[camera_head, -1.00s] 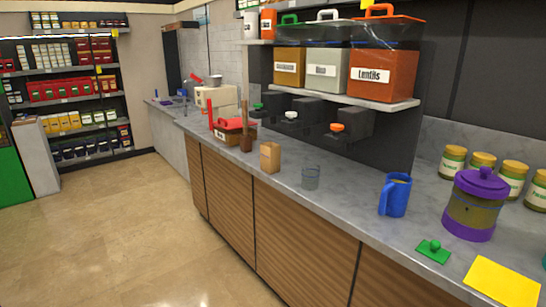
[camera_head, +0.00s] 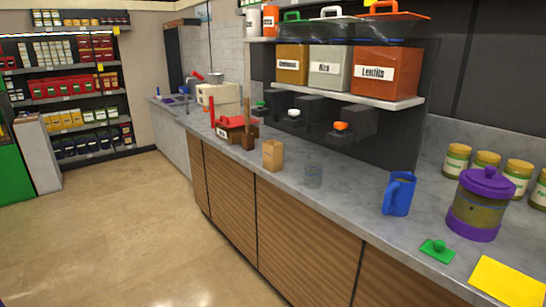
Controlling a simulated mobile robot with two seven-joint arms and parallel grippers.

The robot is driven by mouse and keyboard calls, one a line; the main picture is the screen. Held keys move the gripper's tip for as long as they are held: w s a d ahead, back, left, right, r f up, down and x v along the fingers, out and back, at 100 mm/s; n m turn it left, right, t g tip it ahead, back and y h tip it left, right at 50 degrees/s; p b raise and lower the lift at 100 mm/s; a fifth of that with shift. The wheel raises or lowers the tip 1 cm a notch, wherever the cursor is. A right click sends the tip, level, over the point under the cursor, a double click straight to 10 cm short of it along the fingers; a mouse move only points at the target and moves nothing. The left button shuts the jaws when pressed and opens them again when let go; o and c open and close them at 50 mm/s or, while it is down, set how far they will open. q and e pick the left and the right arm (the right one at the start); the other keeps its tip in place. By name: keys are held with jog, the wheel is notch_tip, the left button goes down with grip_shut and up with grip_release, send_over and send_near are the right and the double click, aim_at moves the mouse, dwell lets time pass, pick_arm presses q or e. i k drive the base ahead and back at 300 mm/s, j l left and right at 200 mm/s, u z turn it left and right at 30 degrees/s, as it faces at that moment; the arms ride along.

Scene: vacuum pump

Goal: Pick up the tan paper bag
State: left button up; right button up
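The tan paper bag (camera_head: 273,155) stands upright on the grey counter, near its front edge, in the middle of the head view. It is small, and its top looks open. Neither of my grippers is in view.
The counter (camera_head: 345,190) also bears a blue mug (camera_head: 398,194), a purple-lidded canister (camera_head: 478,204), a green lid (camera_head: 437,250) and a yellow sheet (camera_head: 506,282). Dispensers hang under a shelf (camera_head: 400,101) above. The floor (camera_head: 130,230) in front is clear.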

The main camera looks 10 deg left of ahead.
aim_at(272, 150)
jog(key=i+j+z, duration=0.1)
jog(key=i+j, duration=0.2)
jog(key=j, duration=0.15)
jog(key=i+j+z, duration=0.1)
jog(key=i+j, duration=0.25)
jog(key=i+j+z, duration=0.1)
jog(key=i+j, duration=0.15)
jog(key=j, duration=0.3)
jog(key=i+j+z, duration=0.1)
jog(key=i+j, duration=0.2)
jog(key=j, duration=0.2)
jog(key=i+j+z, duration=0.1)
jog(key=i+j, duration=0.15)
jog(key=j, duration=0.3)
jog(key=i+j+z, duration=0.15)
jog(key=j, duration=0.35)
jog(key=i+j+z, duration=0.1)
jog(key=i+j, duration=0.2)
jog(key=j, duration=0.3)
jog(key=i+j+z, duration=0.1)
jog(key=j, duration=0.45)
jog(key=i, duration=0.05)
